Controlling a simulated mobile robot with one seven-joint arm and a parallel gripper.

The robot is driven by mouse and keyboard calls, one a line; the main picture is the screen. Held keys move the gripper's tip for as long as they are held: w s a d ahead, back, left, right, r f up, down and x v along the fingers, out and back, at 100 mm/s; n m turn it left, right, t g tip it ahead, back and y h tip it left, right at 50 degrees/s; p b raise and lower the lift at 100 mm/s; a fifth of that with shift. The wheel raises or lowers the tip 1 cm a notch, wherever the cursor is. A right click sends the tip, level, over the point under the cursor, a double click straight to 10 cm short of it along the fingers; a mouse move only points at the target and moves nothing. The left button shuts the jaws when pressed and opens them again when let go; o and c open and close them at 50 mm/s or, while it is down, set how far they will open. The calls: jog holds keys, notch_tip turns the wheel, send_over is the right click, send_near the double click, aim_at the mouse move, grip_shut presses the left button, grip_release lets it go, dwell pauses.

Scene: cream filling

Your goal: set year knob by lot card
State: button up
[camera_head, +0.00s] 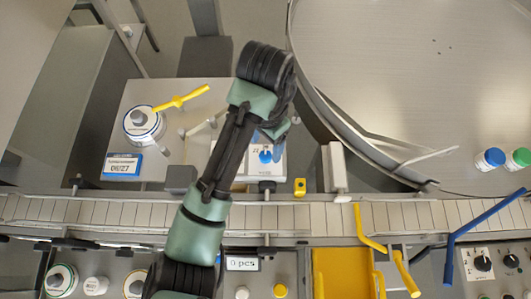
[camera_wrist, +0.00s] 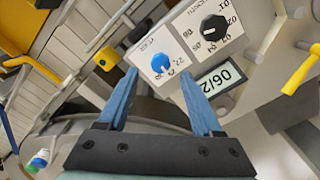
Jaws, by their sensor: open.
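The blue year knob (camera_wrist: 161,63) sits on a white dial plate with small year numbers; its exact setting is too small to read. It also shows in the head view (camera_head: 265,157), partly behind my arm. My gripper (camera_wrist: 157,75) is open and empty, its blue fingers spread to either side of the knob in the wrist view, apparently above the panel. A black month knob (camera_wrist: 214,28) is beside it. A tilted display (camera_wrist: 222,80) shows "06/2", its last digit unclear near my right finger. The blue-edged lot card (camera_head: 122,165) appears to read 06/27.
A slatted conveyor (camera_head: 320,218) runs across the front. A yellow block (camera_head: 300,187) is near the panel. A large round table (camera_head: 420,80) fills the right.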

aim_at(266, 155)
jog(key=shift+f+b, duration=1)
jog(key=shift+f, duration=1.3)
grip_shut()
